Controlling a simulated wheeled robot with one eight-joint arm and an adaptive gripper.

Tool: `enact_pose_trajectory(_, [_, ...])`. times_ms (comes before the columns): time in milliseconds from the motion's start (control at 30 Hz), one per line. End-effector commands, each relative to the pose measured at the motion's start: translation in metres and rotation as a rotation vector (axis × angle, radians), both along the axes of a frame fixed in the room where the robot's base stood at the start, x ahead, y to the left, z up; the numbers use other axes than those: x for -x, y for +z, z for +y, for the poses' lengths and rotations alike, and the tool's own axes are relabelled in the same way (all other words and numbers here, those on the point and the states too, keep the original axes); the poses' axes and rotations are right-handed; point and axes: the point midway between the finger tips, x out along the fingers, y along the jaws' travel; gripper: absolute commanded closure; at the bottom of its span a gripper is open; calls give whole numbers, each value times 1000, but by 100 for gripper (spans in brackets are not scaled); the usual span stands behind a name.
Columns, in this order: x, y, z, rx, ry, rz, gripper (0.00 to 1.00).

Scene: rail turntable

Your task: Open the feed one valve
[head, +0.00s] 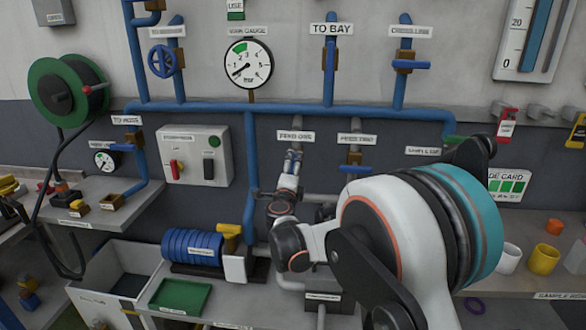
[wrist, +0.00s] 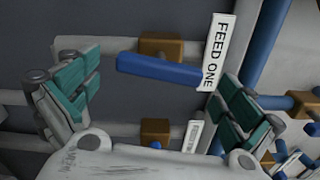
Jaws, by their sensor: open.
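The feed one valve has a blue lever (wrist: 165,70) on a brass body (wrist: 160,46) in the wrist view. The white FEED ONE label (wrist: 217,52) is at its right end. The lever lies nearly along the line of its pipe, slightly tilted. My gripper (wrist: 158,82) is open, with one teal-padded finger left of the lever and one to its right. I cannot tell whether a finger touches it. In the head view my gripper (head: 292,162) covers most of this valve, below its label (head: 296,136).
The feed two valve (head: 354,160) is close on the right, its lever crosswise. A blue pipe (head: 250,165) runs down on the left. A control box (head: 193,155) hangs farther left.

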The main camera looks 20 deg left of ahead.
Motion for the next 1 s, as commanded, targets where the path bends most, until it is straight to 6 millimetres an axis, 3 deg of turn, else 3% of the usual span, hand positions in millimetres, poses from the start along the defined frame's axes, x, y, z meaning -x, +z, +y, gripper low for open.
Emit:
enact_pose_trajectory(200, [45,0,-10,0,2,0,0])
enact_pose_trajectory(400, [70,0,-17,0,0,0,0])
enact_pose_trajectory(1000, [78,0,-19,1,-1,0,0])
